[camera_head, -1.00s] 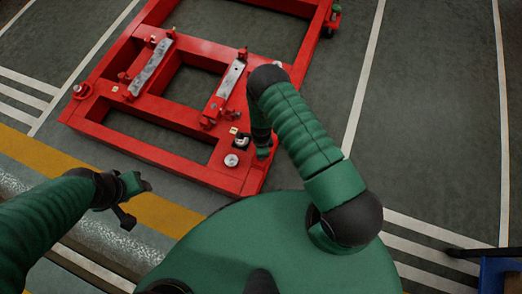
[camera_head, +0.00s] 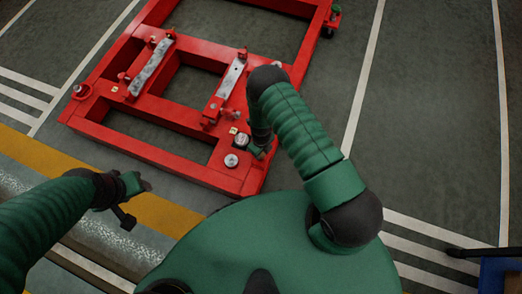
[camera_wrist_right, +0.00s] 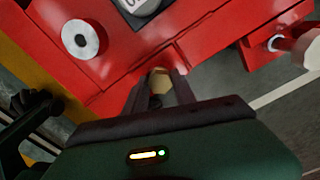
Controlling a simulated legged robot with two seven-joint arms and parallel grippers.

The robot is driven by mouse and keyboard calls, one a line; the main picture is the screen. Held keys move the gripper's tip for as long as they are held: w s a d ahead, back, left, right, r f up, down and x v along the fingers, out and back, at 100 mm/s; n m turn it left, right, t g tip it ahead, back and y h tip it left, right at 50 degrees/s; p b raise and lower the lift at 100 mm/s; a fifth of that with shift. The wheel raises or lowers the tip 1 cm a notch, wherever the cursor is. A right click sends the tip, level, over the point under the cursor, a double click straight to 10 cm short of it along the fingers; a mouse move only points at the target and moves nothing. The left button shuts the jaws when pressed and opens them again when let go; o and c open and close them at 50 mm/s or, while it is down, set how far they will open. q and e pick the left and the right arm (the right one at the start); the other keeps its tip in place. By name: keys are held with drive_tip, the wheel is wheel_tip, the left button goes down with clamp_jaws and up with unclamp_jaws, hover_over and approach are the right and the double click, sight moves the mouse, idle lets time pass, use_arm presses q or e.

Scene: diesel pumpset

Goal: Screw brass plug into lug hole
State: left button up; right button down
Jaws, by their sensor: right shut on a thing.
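My right gripper (camera_wrist_right: 158,88) is shut on the brass plug (camera_wrist_right: 160,82), which shows between the two fingers in the right wrist view. The plug is against the edge of the red frame (camera_wrist_right: 115,70); whether it sits in the lug hole cannot be told, as the fingers hide its far end. In the head view my right gripper (camera_head: 258,151) is at the near right corner of the red frame (camera_head: 165,152), and the plug cannot be made out. My left gripper (camera_head: 137,203) is open and empty, left of the frame's near side.
A pale round disc (camera_head: 231,160) and a small dial-like part (camera_head: 241,140) sit on the frame beside my right gripper. Two grey metal bars (camera_head: 151,67) lie across the frame. A blue object (camera_head: 500,275) stands at lower right. The floor right of the frame is clear.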

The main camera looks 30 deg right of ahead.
drive_tip(key=m, duration=0.3)
drive_tip(key=shift+s+a, duration=0.1)
drive_tip(key=c, duration=0.9)
unclamp_jaws()
drive_tip(key=shift+c, duration=0.2)
drive_tip(key=shift+r, duration=0.1)
